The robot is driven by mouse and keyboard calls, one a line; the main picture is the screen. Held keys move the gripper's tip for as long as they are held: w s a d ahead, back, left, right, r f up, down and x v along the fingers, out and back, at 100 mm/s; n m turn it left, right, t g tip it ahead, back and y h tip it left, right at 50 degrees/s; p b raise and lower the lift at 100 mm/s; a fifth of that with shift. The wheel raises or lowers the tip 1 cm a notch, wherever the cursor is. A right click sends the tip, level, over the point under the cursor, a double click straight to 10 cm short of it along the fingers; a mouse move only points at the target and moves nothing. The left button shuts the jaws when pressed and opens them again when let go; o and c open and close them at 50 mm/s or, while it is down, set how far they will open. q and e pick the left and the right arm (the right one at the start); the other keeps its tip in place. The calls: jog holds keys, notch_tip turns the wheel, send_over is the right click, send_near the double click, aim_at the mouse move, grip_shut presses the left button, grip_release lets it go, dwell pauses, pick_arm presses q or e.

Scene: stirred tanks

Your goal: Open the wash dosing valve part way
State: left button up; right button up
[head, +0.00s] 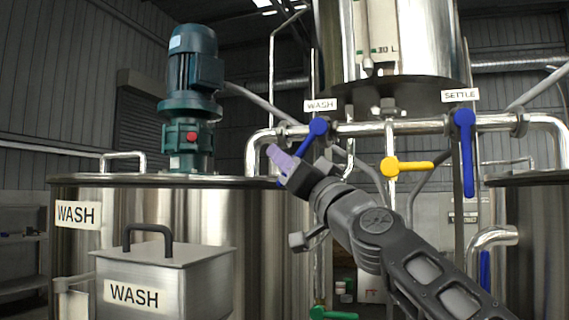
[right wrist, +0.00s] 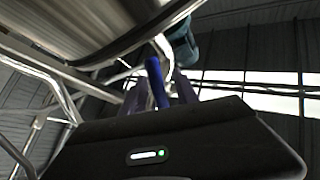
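The wash dosing valve's blue lever (head: 316,127) sits below a small WASH sign (head: 321,105) on the steel pipe. It slants down and to the left from its pivot, neither upright nor level. My right gripper (head: 280,160), with purple fingers, is at the lever's lower part and hides some of it in the head view. In the right wrist view the blue lever (right wrist: 155,82) stands between the two close purple fingers (right wrist: 161,92), and the gripper looks shut on it. My left gripper is in neither view.
A blue SETTLE lever (head: 465,150) hangs straight down at the right. A yellow lever (head: 408,165) points right, beneath the raised tank (head: 420,55). The WASH tank (head: 265,230) and a lidded WASH box (head: 165,270) stand at the left. A green handle (head: 332,314) is low.

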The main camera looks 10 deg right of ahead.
jog(key=b+v, duration=0.4)
jog(key=v, duration=0.2)
jog(key=shift+s+f, duration=0.25)
